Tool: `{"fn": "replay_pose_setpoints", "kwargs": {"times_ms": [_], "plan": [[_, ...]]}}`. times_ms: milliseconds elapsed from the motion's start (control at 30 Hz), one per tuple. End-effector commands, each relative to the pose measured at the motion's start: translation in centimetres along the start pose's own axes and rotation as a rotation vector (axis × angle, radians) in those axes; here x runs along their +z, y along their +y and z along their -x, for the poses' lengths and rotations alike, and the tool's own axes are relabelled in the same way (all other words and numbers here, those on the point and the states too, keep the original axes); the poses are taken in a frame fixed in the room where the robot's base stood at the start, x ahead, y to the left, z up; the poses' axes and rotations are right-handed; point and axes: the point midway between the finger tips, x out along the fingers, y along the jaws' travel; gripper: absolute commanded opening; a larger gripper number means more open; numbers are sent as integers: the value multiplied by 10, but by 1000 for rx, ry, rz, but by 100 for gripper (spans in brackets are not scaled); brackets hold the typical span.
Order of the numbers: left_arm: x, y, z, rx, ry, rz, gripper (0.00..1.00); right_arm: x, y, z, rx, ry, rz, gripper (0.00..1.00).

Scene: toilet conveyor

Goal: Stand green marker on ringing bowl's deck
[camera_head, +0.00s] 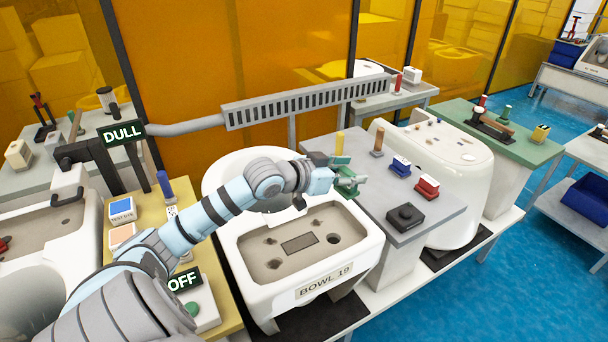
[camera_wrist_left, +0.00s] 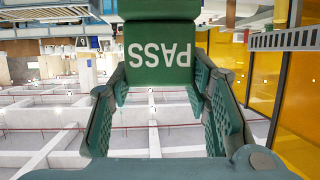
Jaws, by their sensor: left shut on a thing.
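The green marker (camera_wrist_left: 160,55) is a block lettered PASS, upside down in the left wrist view. My left gripper (camera_wrist_left: 160,88) is shut on it there. In the head view the left gripper (camera_head: 347,180) is raised near the back right corner of the white bowl (camera_head: 310,290) labelled BOWL 19. The marker is hard to tell from the green fingers there. The bowl's beige deck (camera_head: 265,258) has several holes and a dark rectangular patch, and nothing stands on it. My right gripper is not in view.
A grey table (camera_head: 380,215) right of BOWL 19 holds a yellow post (camera_head: 339,143), a brown post (camera_head: 377,140), blue (camera_head: 400,167) and red (camera_head: 427,187) blocks and a black block (camera_head: 405,217). An OFF sign (camera_head: 185,281) and green button (camera_head: 192,309) are at left.

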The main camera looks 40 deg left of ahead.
Motion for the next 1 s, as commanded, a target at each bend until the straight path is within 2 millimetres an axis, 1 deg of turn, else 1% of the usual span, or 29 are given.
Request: {"fn": "replay_pose_setpoints", "kwargs": {"times_ms": [33, 100, 200, 267, 367, 467, 500, 600, 633, 700, 867, 1000], "plan": [[-5, -18, -7, -73, 9, 28, 15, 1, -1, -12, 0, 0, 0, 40], [-16, -42, -9, -166, 5, 64, 15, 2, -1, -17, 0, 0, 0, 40], [-25, -62, -10, -252, 2, 95, 15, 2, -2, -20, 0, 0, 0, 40], [-22, -68, -11, -276, -2, 105, 15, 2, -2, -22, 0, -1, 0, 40], [0, -69, -19, -285, -7, 107, 15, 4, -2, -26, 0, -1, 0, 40], [38, -68, -32, -283, -9, 108, 15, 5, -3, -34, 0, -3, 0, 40], [53, -68, -38, -283, -9, 107, 15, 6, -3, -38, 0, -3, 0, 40], [88, -68, -50, -284, -8, 106, 15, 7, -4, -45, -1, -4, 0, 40], [96, -68, -53, -283, -6, 106, 15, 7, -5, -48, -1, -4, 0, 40], [110, -68, -58, -283, -5, 104, 15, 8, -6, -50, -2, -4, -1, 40], [128, -68, -65, -282, -3, 103, 15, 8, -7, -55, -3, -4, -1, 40], [155, -68, -74, -282, -4, 103, 15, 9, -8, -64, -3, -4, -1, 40]]}}
